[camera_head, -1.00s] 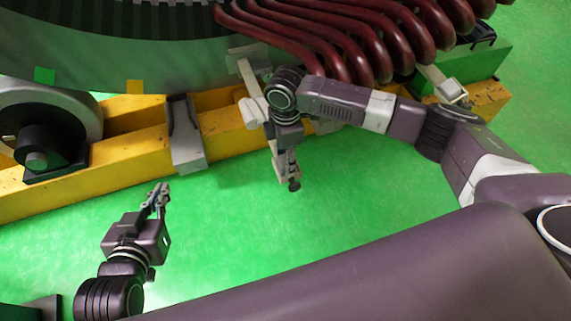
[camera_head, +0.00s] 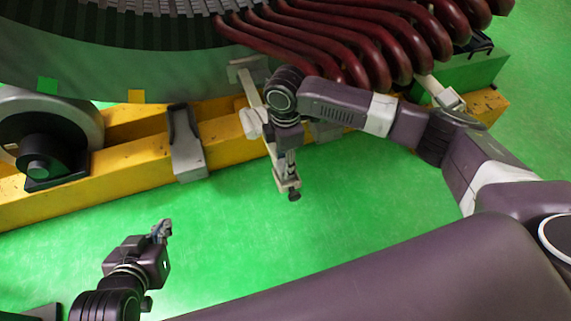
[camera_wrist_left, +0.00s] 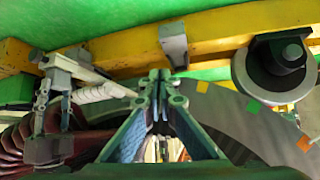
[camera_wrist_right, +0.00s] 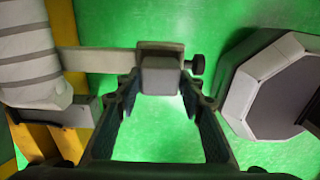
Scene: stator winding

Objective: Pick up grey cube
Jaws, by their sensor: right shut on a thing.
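The grey cube (camera_wrist_right: 160,75) is a small block at the end of a pale bar (camera_wrist_right: 95,59), against a bracket with a dark knob (camera_wrist_right: 196,65), in the right wrist view. My right gripper (camera_wrist_right: 160,88) has a finger on each side of the cube and is shut on it. In the head view my right gripper (camera_head: 289,165) points down at the bar's end and hides most of the cube. My left gripper (camera_head: 162,230) is at lower left in the head view, away from the cube. In the left wrist view its fingertips (camera_wrist_left: 160,76) meet, with nothing visible between them.
The large stator (camera_head: 110,65) with dark red windings (camera_head: 360,50) fills the back. Its yellow frame (camera_head: 100,180) carries a grey roller (camera_head: 75,120) and a grey bracket (camera_head: 187,150). Open green floor (camera_head: 220,230) lies in front. A green block (camera_head: 465,68) is at the right.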

